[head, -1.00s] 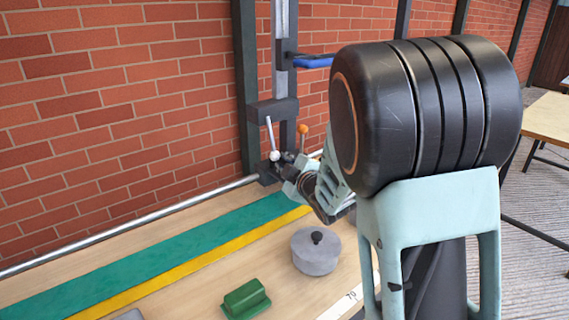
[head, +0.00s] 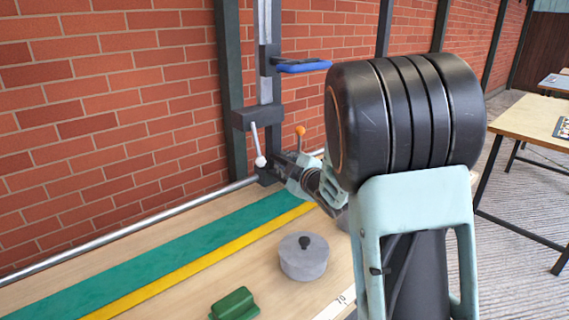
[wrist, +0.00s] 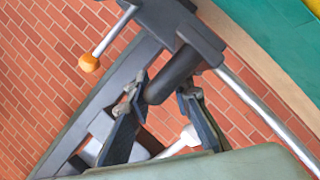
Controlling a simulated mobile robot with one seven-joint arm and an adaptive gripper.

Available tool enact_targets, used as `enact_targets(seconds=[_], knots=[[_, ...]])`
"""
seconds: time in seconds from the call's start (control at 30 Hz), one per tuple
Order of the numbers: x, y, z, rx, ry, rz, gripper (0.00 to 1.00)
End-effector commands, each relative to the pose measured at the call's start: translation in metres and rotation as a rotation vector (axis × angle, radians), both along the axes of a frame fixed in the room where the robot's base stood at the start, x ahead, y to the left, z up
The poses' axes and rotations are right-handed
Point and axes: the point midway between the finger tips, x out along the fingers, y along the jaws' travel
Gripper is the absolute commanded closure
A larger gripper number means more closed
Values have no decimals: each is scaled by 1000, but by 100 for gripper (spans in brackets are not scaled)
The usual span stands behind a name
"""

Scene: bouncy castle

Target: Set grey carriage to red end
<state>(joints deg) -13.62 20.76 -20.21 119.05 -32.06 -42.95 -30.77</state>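The grey carriage (head: 269,174) is a dark block on the silver rail (head: 140,225) along the wall, at the foot of the upright post. In the wrist view the carriage (wrist: 202,40) shows a thick dark handle (wrist: 172,78) sticking out. My gripper (wrist: 164,94) has its two fingers on either side of this handle, close against it, and appears shut on it. In the head view my gripper (head: 291,172) is just right of the carriage, partly hidden by my arm. An orange-knobbed lever (wrist: 90,62) rises near the carriage. No red end marking is visible.
The upright post carries a grey block (head: 258,116) with a white-knobbed lever (head: 260,161), and a blue handle (head: 303,66) above. On the bench are green and yellow strips, a round grey lidded pot (head: 303,258) and a green block (head: 235,304). Tables stand at right.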

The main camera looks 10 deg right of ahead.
Motion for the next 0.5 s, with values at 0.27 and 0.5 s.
enact_targets(seconds=[0.27, 0.5], knots=[[-13, -4, 3, 0, 0, 0, 80], [-54, -15, 13, 1, -1, -1, 80]])
